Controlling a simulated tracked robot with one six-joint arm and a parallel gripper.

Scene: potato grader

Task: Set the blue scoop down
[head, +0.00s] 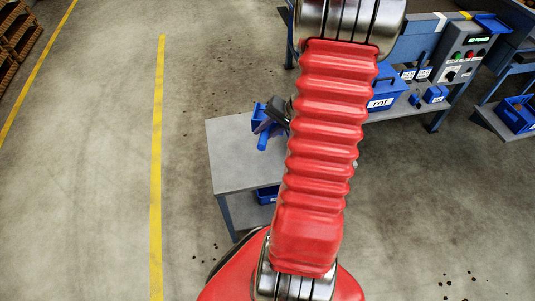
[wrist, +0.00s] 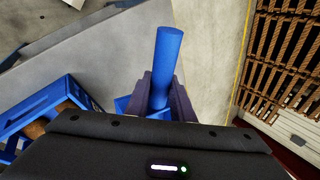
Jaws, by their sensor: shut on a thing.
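The blue scoop (head: 263,142) is held at the side of my arm in the head view, over or beside the small grey table (head: 228,150). In the wrist view its round blue handle (wrist: 168,60) stands up between the two dark fingers of my gripper (wrist: 160,98). My gripper (head: 270,121) is shut on the handle. Part of the scoop's blue bowl (wrist: 122,104) shows below the fingers; the rest is hidden by my gripper. I cannot tell whether the scoop touches the tabletop.
A blue bin marked ROT (head: 383,88) and a control box (head: 466,50) with buttons are at the grader behind my arm. A blue bin (head: 267,195) sits under the grey table. A blue crate (wrist: 40,112) with brown contents shows in the wrist view.

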